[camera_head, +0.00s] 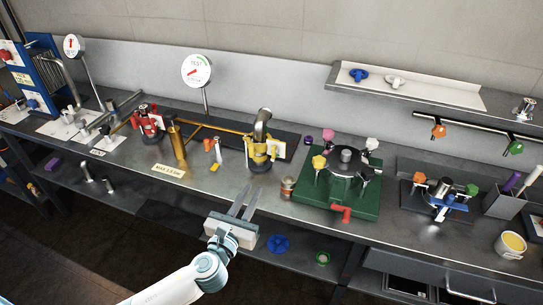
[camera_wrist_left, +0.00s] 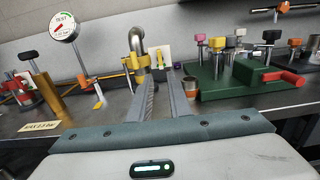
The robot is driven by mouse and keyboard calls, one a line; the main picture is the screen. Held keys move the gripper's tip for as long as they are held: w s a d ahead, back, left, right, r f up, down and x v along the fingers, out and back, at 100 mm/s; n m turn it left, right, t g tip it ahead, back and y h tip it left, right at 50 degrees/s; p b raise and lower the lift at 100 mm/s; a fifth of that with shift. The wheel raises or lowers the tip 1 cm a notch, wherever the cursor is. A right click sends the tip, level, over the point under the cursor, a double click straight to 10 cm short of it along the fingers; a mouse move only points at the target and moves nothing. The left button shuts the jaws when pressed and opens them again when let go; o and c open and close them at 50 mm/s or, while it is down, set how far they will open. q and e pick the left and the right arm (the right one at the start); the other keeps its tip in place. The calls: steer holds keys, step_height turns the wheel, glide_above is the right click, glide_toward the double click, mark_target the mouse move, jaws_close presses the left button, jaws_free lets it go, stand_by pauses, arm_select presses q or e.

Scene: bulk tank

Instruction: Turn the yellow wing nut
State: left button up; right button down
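Yellow metal parts (camera_head: 261,149) sit around the lower part of a bent steel pipe at the middle of the bench; they also show in the left wrist view (camera_wrist_left: 138,62). The yellow wing nut is too small to tell apart from the other yellow parts there. My right gripper is in neither view.
A green fixture (camera_head: 312,199) with several knobs and a red handle stands right of the pipe. A small metal cup (camera_head: 288,187) is between them. A gold post (camera_head: 177,142) and gauge (camera_head: 197,71) stand left. The bench front before the pipe is mostly clear.

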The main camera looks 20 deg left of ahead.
arm_select(q)
steer(key=shift+w, duration=0.1)
steer(key=p, duration=0.3)
glide_toward(273, 154)
steer(key=w, duration=0.9)
steer(key=shift+d, duration=0.1)
jaws_close()
